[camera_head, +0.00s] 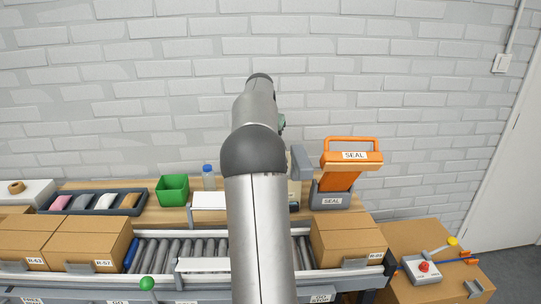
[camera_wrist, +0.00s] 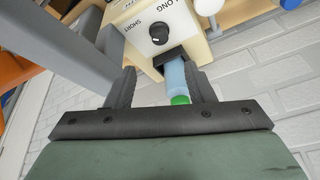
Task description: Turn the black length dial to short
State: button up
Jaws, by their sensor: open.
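In the wrist view the black length dial (camera_wrist: 159,33) sits on the face of a beige dispenser (camera_wrist: 133,45). SHORT is printed to its left and LONG to its upper right. A small pale mark shows on the dial, but I cannot tell for sure which label it points to. Below the dial, a blue strip with a green end (camera_wrist: 180,99) comes out of a dark slot. My gripper (camera_wrist: 160,70) is open, its fingers short of the dial and on either side of the strip. In the head view my arm hides the gripper and most of the dispenser (camera_head: 294,187).
An orange and grey sealer (camera_head: 340,178) stands right of the dispenser. A green bin (camera_head: 173,189) and a blue-capped bottle (camera_head: 208,178) stand to the left. Cardboard boxes (camera_head: 347,241) sit on the roller conveyor (camera_head: 185,250) in front. A grey post (camera_wrist: 75,40) is close on the wrist view's left.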

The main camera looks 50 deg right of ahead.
jog(key=v, duration=0.5)
jog(key=shift+r, duration=0.15)
dwell(0.3)
jog(key=a+f+n+y, duration=0.1)
jog(key=a+f+n, duration=0.15)
jog(key=a, duration=1.15)
jog(key=a+f+n+y, duration=0.2)
jog(key=a+n, duration=0.2)
jog(key=a, duration=1)
jog(key=s+a+f+n+g+y, duration=0.1)
jog(key=s+a+f+n, duration=0.4)
jog(key=s+a, duration=0.5)
jog(key=s+a+f+n, duration=0.3)
jog(key=s+a+f, duration=0.5)
jog(key=a, duration=0.4)
notch_tip(320, 180, down, 50)
jog(key=s+g+b, duration=0.1)
jog(key=s+b, duration=0.1)
jog(key=b, duration=4.5)
jog(key=shift+s+a+m+y, duration=0.15)
jog(key=shift+a+m+y, duration=0.15)
jog(key=shift+m, duration=0.05)
